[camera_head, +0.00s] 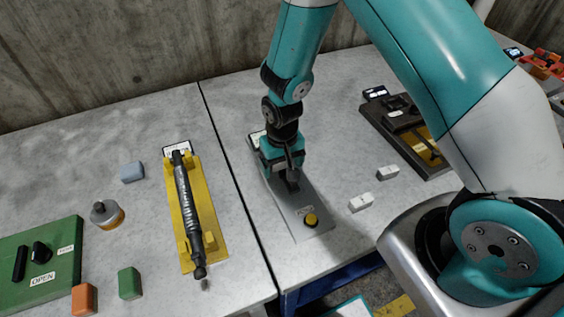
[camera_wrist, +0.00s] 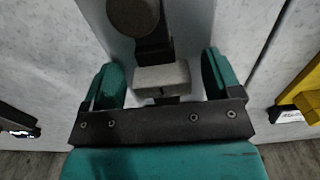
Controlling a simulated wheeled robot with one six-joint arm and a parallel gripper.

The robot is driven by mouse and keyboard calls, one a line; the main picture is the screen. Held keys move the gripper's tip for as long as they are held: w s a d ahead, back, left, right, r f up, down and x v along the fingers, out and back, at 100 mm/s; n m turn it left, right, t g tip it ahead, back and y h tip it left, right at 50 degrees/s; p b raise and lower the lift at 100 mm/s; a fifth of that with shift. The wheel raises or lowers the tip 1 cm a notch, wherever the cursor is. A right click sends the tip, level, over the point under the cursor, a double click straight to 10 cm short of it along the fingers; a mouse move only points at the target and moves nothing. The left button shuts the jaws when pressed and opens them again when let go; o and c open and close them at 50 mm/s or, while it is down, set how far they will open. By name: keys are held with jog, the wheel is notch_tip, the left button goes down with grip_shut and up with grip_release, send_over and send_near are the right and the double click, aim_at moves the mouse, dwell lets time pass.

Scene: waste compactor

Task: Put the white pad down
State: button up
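A pale grey-white block (camera_wrist: 162,78), which looks like the white pad, sits between the two teal fingers of my gripper (camera_wrist: 162,68) in the wrist view. A gap shows on each side of it, so the fingers look open around it and not touching. A dark upright part (camera_wrist: 154,40) and a dark round part (camera_wrist: 132,17) stand just beyond it. In the head view my gripper (camera_head: 286,168) points down over a grey plate (camera_head: 300,205) with a yellow button (camera_head: 311,220). The block is hidden there by my gripper.
Two small white blocks (camera_head: 387,172) (camera_head: 361,202) lie right of the plate. A dark fixture (camera_head: 405,125) stands behind them.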

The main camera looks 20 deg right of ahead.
jog(key=shift+r, duration=0.1)
notch_tip(320, 180, up, 12)
jog(key=b, duration=0.2)
jog(key=s+a+r+n+y, duration=0.2)
jog(key=s+r+n, duration=0.1)
jog(key=s+r, duration=0.5)
jog(key=s+a+r+n+y, duration=0.2)
jog(key=s+r+n, duration=0.2)
jog(key=s+r, duration=0.4)
jog(key=s, duration=0.4)
jog(key=shift+a, duration=0.3)
